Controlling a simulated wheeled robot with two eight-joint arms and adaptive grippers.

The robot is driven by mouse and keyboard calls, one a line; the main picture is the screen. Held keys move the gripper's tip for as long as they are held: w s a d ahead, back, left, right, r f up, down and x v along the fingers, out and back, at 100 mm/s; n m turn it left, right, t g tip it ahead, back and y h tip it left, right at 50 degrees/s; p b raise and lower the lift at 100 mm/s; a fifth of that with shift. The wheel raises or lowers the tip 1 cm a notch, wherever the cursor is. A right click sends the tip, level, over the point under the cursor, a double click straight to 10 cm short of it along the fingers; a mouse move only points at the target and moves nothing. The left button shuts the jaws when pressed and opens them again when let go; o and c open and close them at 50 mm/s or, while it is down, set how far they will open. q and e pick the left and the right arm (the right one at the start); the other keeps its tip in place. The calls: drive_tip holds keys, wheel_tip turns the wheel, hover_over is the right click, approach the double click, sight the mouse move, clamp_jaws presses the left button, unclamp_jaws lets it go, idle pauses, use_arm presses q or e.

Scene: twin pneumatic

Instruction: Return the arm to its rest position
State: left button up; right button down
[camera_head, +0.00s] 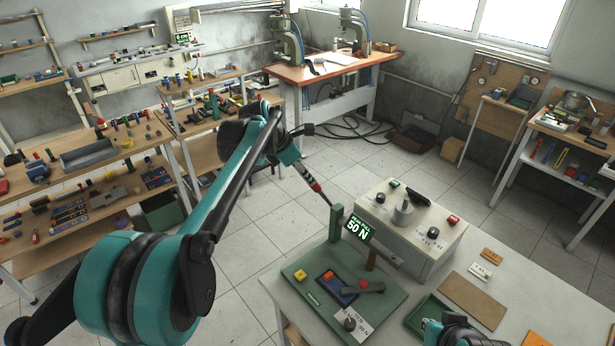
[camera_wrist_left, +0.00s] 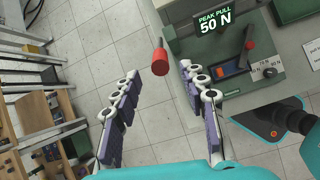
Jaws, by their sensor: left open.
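My left arm reaches from the lower left of the head view over the floor to the test bench. Its gripper (camera_head: 306,175) points down toward a green post (camera_head: 336,222). In the left wrist view the two fingers (camera_wrist_left: 160,72) are spread apart. A red handle (camera_wrist_left: 160,62) on a thin dark rod shows just beyond and between the fingertips, with a visible gap to each finger. The rod runs toward the green test rig (camera_head: 375,297), whose display (camera_head: 358,228) reads "PEAK PULL 50 N". Part of my right arm shows at the bottom right; its gripper is not seen.
A white control box (camera_head: 440,226) stands behind the rig on the pale bench (camera_head: 534,296). A green tray (camera_head: 415,315) and flat brown panels are to the right. Cluttered shelves line the left wall. Open tiled floor (camera_head: 240,270) lies between the shelves and bench.

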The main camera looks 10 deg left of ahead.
idle(0.3)
use_arm(q)
drive_tip(key=s+f+m+y+b, duration=0.1)
drive_tip(key=s+f+m+b, duration=0.3)
drive_tip(key=s+f+m, duration=0.4)
drive_tip(key=s+a+f+m+t+y+b, duration=0.1)
drive_tip(key=s+f+m+b, duration=0.4)
drive_tip(key=s, duration=0.9)
drive_tip(key=s+f+m+t+y+b, duration=0.1)
drive_tip(key=s+f+m+b, duration=0.4)
drive_tip(key=s+f+m, duration=0.5)
drive_tip(key=m, duration=0.3)
drive_tip(key=shift+s+a+f+y, duration=0.4)
